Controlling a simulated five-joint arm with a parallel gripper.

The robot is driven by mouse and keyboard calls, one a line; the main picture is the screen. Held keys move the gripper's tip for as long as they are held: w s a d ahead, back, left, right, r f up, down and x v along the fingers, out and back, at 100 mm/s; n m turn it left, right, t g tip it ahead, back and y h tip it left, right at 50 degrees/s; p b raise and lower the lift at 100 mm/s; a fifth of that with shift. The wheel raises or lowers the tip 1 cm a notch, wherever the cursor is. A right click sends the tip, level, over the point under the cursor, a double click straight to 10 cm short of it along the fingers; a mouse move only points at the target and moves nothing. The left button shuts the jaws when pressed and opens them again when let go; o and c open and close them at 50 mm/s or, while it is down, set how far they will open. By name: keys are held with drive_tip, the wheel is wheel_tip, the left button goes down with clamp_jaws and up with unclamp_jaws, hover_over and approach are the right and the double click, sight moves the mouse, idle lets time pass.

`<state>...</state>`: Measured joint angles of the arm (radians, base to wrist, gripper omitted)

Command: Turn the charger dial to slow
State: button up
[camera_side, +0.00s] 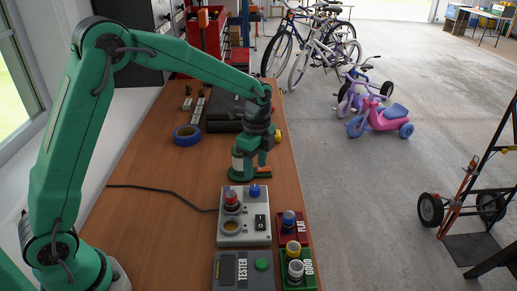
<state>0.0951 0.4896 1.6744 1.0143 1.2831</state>
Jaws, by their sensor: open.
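The charger (257,236) is a light grey box on the wooden bench. A blue knob (254,190), which looks like its dial, stands at its upper right; its setting is too small to read. A red-and-grey cell (231,197) stands in the upper left socket. The lower left socket (232,227) looks empty. A black switch (261,222) is at the right. My gripper (255,160) is open and points down just beyond the charger's far edge, apart from the knob. A white-and-green round object (240,168) shows beside its jaws; I cannot tell whether they touch.
A dark tester (228,270) with a green button sits nearest. Right of the charger are a red FLAT tray (302,238) and a green GOOD tray (309,281), both holding cells. Blue tape (187,135) and a black case (224,122) lie farther back. The bench's left middle is clear except for a cable.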

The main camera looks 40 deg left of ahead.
sight(255, 187)
drive_tip(key=shift+s+f, duration=0.15)
drive_tip(key=shift+f, duration=3.45)
drive_tip(key=c, duration=1)
